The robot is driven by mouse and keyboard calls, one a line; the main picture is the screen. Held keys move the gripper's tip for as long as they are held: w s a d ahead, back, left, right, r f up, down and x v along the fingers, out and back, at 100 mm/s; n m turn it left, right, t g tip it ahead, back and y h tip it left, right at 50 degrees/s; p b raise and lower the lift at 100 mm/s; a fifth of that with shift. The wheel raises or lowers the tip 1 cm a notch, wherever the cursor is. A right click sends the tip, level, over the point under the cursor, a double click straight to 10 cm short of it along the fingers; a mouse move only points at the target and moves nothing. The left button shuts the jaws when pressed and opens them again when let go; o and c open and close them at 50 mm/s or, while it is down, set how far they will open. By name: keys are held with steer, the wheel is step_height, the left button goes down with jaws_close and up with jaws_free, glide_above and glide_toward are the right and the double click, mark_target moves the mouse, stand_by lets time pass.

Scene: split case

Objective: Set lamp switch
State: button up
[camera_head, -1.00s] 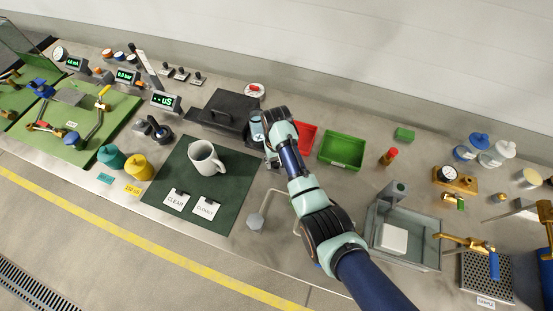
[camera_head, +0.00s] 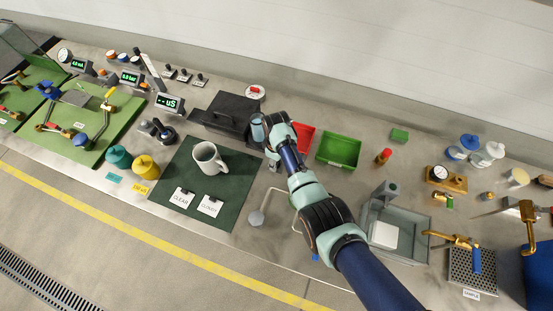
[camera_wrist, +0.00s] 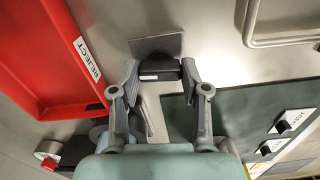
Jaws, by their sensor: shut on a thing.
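In the wrist view, my gripper (camera_wrist: 160,78) has its two fingers on either side of a small black block (camera_wrist: 160,67) with a pale stripe. It is closed on this block, which sits by a small grey metal plate (camera_wrist: 158,45) on the bench. I take the block to be the lamp switch, but no label on it can be read. In the head view, my gripper (camera_head: 273,160) points down at the bench, right of the dark green mat (camera_head: 228,212). The wrist hides most of the block there.
The red bin (camera_head: 303,138), labelled REJECT in the wrist view, and the green bin (camera_head: 338,150) are close to the right. A white mug (camera_head: 209,159) stands on the mat. A black case (camera_head: 232,112) lies behind. A bent metal rod (camera_head: 275,190) is in front of the gripper.

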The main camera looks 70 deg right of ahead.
steer(key=shift+n, duration=0.6)
steer(key=o, duration=1.1)
steer(key=shift+o, duration=0.2)
step_height(320, 180, up, 12)
steer(key=shift+w, duration=0.1)
